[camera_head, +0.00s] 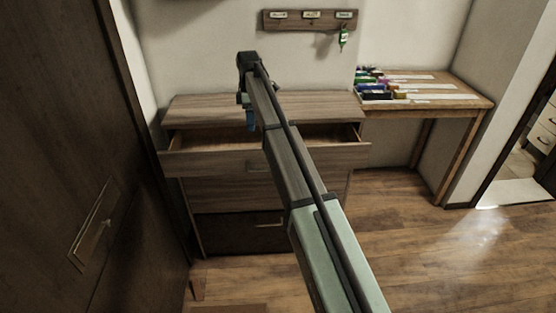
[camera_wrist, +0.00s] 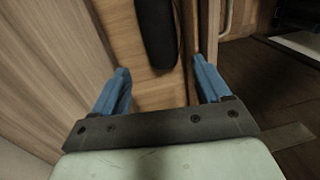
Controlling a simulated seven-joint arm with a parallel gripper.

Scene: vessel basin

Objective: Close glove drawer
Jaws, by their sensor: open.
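A wooden chest of drawers (camera_head: 230,108) stands against the wall in the head view. Its top drawer (camera_head: 215,160) is pulled out, and its pale inside shows behind the front board. I cannot read any label saying which drawer holds gloves. My gripper (camera_head: 249,119) points down over the open drawer, its blue fingers partly hidden by my arm. In the wrist view my gripper (camera_wrist: 161,78) is open, with nothing held between the blue fingers. A dark rounded object (camera_wrist: 157,35) lies in the drawer beyond the fingertips; I cannot tell what it is. A handle (camera_wrist: 228,18) shows on the drawer front.
A darker lower drawer (camera_head: 238,232) is below. A wooden table (camera_head: 440,103) with small coloured boxes (camera_head: 375,92) stands to the right. A key rack (camera_head: 310,20) hangs above. A dark door (camera_head: 75,160) is close on the left. The floor (camera_head: 430,250) at right is clear.

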